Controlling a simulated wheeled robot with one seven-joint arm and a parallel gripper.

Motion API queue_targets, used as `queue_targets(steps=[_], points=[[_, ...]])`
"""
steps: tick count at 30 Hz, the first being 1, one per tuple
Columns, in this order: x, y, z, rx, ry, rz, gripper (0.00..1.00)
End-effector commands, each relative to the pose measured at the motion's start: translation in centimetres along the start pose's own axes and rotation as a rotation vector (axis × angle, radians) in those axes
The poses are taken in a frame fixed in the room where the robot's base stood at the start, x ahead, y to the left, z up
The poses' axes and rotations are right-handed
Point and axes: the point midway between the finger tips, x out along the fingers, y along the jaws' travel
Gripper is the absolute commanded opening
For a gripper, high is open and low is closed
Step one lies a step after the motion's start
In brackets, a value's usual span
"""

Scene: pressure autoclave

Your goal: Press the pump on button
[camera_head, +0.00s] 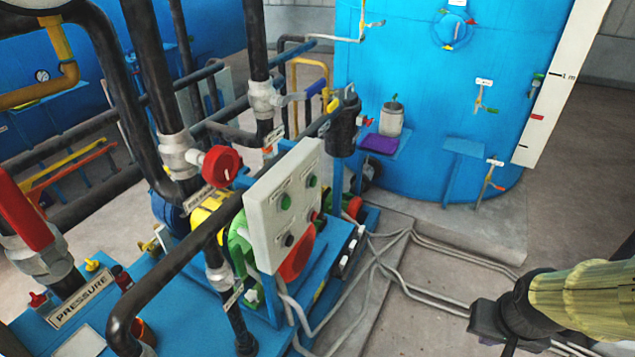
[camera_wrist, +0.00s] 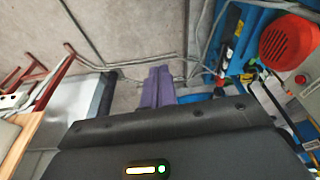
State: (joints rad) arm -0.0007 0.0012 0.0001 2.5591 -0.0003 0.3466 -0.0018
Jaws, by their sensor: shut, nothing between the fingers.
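A pale control panel (camera_head: 262,222) stands among the pipes in the head view, tilted toward my side. In the wrist view, part of the panel (camera_wrist: 309,92) shows at the right edge with a red button (camera_wrist: 300,79). My gripper (camera_wrist: 158,72) is shut and empty, its purple fingers over bare floor, apart from the panel.
A dark pipe (camera_head: 190,255) runs across the panel's left side. A red round cover (camera_wrist: 288,45) sits beside the panel. Grey conduits (camera_head: 430,290) cross the floor at right. A large blue tank (camera_head: 420,100) stands behind.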

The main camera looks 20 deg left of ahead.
Motion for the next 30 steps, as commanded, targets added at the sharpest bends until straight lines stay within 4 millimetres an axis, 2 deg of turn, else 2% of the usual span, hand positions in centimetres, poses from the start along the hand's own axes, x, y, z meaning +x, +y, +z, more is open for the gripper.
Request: queue_targets(steps=[2,5,8,11,15,17,21,25,27,30], points=[[0.3,-0.2,-0.7,-0.022,0.018,-0.001,0.00],[1.3,-0.8,-2.8,-0.086,0.075,-0.003,0.00],[2.7,-2.2,-6.4,-0.198,0.176,-0.006,0.00],[4.3,-4.7,-11.0,-0.343,0.315,-0.010,0.00],[6.3,-9.3,-17.1,-0.556,0.535,-0.017,0.00],[7.0,-11.7,-19.4,-0.645,0.636,-0.019,0.00],[8.3,-18.1,-23.7,-0.837,0.886,-0.024,0.00],[9.1,-24.2,-26.0,-0.983,1.130,-0.022,0.00],[9.3,-27.3,-26.6,-1.042,1.260,-0.018,0.00],[9.3,-30.8,-26.7,-1.096,1.418,-0.009,0.00]])
